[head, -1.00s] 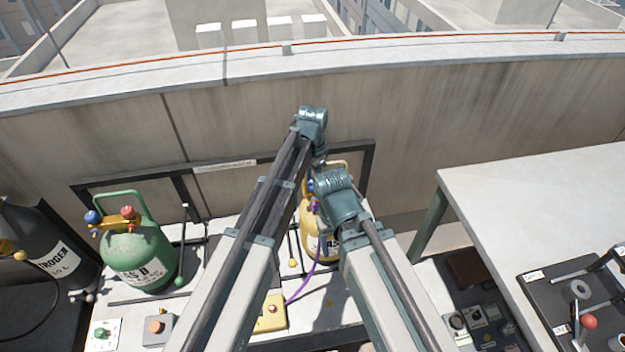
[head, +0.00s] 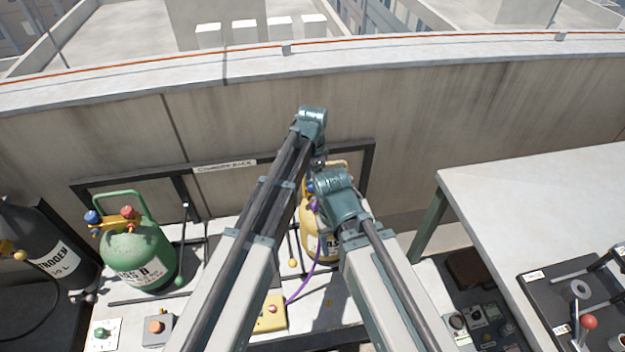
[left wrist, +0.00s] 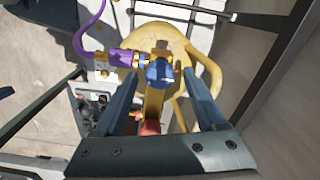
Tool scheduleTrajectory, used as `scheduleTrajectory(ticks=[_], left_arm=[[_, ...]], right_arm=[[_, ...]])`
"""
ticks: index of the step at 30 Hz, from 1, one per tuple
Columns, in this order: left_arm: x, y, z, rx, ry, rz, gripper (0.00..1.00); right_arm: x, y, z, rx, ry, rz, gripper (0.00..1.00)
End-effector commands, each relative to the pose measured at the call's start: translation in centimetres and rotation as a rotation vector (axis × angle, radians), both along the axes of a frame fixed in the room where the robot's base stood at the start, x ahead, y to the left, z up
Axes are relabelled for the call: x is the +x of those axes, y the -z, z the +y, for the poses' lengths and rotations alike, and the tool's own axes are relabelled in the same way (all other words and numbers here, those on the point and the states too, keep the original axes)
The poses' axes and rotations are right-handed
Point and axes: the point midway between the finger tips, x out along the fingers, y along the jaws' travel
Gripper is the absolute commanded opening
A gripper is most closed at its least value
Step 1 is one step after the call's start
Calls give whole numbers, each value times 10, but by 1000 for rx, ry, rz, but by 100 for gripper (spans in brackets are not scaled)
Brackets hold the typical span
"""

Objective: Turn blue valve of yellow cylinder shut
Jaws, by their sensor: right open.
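The yellow cylinder (head: 312,238) stands in the rack, partly behind my arms in the head view. Its top (left wrist: 130,75) shows in the left wrist view. The blue valve (left wrist: 159,73) sits on the cylinder's brass fitting; a little blue shows in the head view (head: 310,185). My left gripper (left wrist: 158,82) is open, with one finger on each side of the blue valve; contact is not clear. In the head view, my left gripper (head: 319,158) is mostly hidden by its wrist. My right gripper (head: 318,200) is open beside the cylinder's top, its fingers mostly hidden.
A purple hose (left wrist: 80,40) joins the yellow cylinder's fitting. A red knob (left wrist: 150,128) lies below the blue valve. A green cylinder (head: 138,258) with its own blue and red knobs stands left. The black rack rail (head: 225,165) runs behind. A grey table (head: 540,210) stands right.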

Motion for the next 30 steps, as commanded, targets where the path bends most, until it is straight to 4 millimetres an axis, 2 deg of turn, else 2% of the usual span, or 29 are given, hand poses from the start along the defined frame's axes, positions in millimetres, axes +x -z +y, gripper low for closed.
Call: scheduleTrajectory(ticks=[14, 20, 30], left_arm=[[0, -7, 0, 0, -1, 0, 74], [0, -27, 0, 0, -1, 0, 74], [0, -77, 0, 0, -1, 0, 74]], right_arm=[[0, -7, 0, 0, 0, 0, 67], [0, -27, 0, 0, 0, 0, 67], [0, -77, 0, 0, 0, 0, 67]])
